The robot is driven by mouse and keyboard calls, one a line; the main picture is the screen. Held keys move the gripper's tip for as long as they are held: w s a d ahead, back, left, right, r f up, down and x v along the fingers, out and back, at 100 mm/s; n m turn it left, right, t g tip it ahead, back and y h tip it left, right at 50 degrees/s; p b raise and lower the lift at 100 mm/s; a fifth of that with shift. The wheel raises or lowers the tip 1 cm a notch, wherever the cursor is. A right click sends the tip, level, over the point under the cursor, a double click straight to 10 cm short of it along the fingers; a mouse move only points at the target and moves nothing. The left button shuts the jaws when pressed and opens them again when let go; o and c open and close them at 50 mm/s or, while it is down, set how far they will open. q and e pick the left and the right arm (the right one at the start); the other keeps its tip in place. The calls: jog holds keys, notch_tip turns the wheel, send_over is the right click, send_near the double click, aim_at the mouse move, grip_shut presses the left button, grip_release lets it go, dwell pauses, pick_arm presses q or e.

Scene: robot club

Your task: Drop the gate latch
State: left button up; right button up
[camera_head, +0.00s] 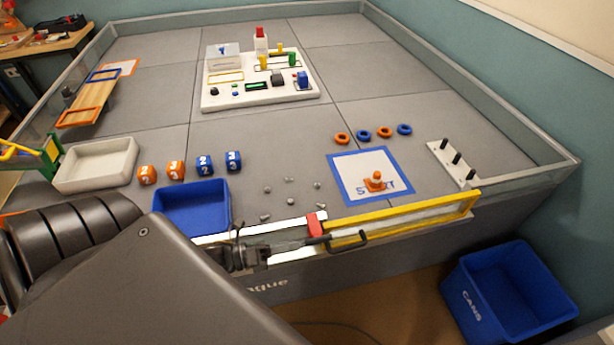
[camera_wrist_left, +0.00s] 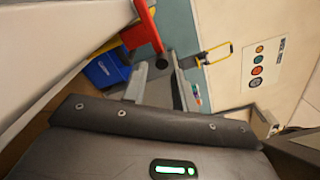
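The yellow-framed gate (camera_head: 408,219) is in the front wall of the arena, with a black handle (camera_head: 350,240) on its outer face. The red latch (camera_head: 316,223) is at the gate's left end, beside the white rail. In the left wrist view the red latch (camera_wrist_left: 141,28) comes down from the top, with a dark round end (camera_wrist_left: 162,62). My left gripper (camera_head: 305,241) is just in front of and below the latch; in the wrist view its fingertips (camera_wrist_left: 158,66) stand apart near that dark end. Contact cannot be told. My right gripper is out of view.
A blue tray (camera_head: 190,229), a white tray (camera_head: 70,180) and numbered cubes (camera_head: 190,168) are inside the wall at left. An orange cone (camera_head: 375,181) stands on the blue-bordered mat (camera_head: 345,180) behind the gate. A blue CANS bin (camera_head: 490,318) is on the floor at right.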

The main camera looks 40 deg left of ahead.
pick_arm(q)
jog(key=shift+v, duration=1.65)
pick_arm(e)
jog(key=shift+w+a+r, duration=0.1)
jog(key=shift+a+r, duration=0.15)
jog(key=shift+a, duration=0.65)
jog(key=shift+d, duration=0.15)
